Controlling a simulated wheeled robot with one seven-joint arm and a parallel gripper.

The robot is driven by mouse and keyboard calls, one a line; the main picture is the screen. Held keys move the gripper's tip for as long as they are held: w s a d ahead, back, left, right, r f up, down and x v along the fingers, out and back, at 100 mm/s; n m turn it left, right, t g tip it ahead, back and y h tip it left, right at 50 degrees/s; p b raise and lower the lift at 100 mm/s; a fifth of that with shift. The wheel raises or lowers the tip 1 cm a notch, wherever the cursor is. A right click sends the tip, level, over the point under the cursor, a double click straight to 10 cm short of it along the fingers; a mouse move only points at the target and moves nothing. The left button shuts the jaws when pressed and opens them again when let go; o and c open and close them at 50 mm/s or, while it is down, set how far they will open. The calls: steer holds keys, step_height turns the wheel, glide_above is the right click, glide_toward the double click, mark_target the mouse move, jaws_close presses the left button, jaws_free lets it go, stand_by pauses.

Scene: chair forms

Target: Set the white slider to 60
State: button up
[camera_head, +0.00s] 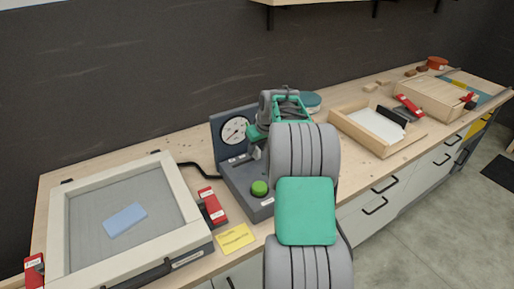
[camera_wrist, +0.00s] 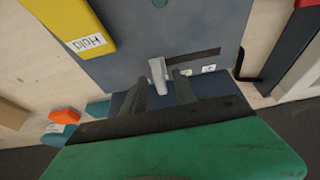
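The white slider (camera_wrist: 158,72) is a small pale upright knob at the left end of a dark slot (camera_wrist: 195,57) on the grey-blue console panel (camera_wrist: 125,50) in the wrist view. My gripper (camera_wrist: 161,80) is open, with one dark fingertip on either side of the slider's near end. Contact between the fingers and slider cannot be told. Two small white labels lie below the slot, too small to read. In the head view the console (camera_head: 239,183) stands mid-bench with a round gauge (camera_head: 235,130); my arm hides the slider there.
A green button (camera_head: 260,188) sits on the console front. A yellow block marked "Hold" (camera_wrist: 78,25) shows in the wrist view. A yellow note (camera_head: 236,239) lies in front.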

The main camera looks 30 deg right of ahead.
steer(key=shift+w+f, duration=0.15)
steer(key=shift+f, duration=0.15)
steer(key=shift+c, duration=0.2)
jaws_close()
stand_by(1.1)
